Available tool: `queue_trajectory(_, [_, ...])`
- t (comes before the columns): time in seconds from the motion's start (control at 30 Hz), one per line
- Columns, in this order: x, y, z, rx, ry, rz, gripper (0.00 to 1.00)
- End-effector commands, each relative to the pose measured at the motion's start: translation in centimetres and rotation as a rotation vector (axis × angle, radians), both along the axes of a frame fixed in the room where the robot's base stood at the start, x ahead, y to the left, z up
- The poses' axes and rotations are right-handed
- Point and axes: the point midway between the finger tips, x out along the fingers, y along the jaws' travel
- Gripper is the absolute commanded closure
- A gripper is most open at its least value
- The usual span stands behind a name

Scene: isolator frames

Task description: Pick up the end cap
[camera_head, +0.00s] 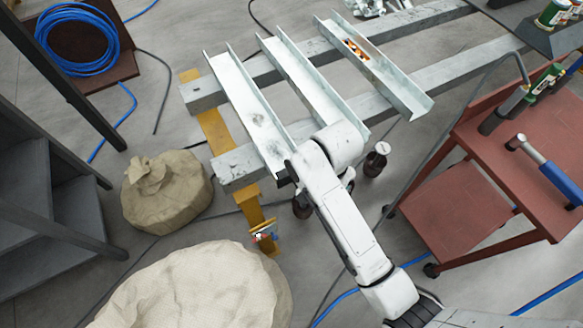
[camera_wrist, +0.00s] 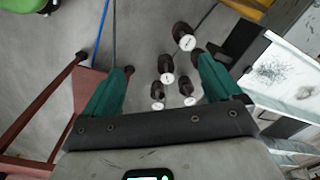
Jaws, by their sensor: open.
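Several dark brown pieces with round white ends (camera_wrist: 167,70) stand in a loose group in the wrist view, low and apart from my gripper. I cannot tell which of them, if any, is the end cap. My gripper (camera_wrist: 162,61) has its two green fingers spread wide with nothing between them. The group shows between and below the fingers. The farthest piece (camera_wrist: 185,41) lies near the right fingertip in the picture. In the head view one brown piece (camera_head: 375,162) shows right of my arm and another (camera_head: 301,208) left of it. My arm hides the gripper there.
Light metal channels (camera_head: 305,80) lie across grey beams (camera_head: 450,75) on a yellow support (camera_head: 217,130). A red trolley (camera_head: 520,165) stands right. Sacks (camera_head: 165,190), a blue hose coil (camera_head: 75,40) and dark steps (camera_head: 40,220) are left. Cables cross the floor.

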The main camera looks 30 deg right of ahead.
Motion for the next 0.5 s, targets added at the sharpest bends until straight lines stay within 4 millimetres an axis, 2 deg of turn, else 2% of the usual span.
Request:
queue_trajectory(0.03, [2.2, 0.7, 1.7, 0.003, 0.002, -0.089, 0.08])
queue_trajectory(0.2, [6.6, 2.4, 4.3, 0.007, 0.021, -0.372, 0.08])
queue_trajectory(0.37, [8.7, 3.3, 5.6, 0.004, 0.031, -0.518, 0.08])
queue_trajectory(0.5, [9.0, 3.4, 4.9, 0.003, 0.037, -0.555, 0.08])
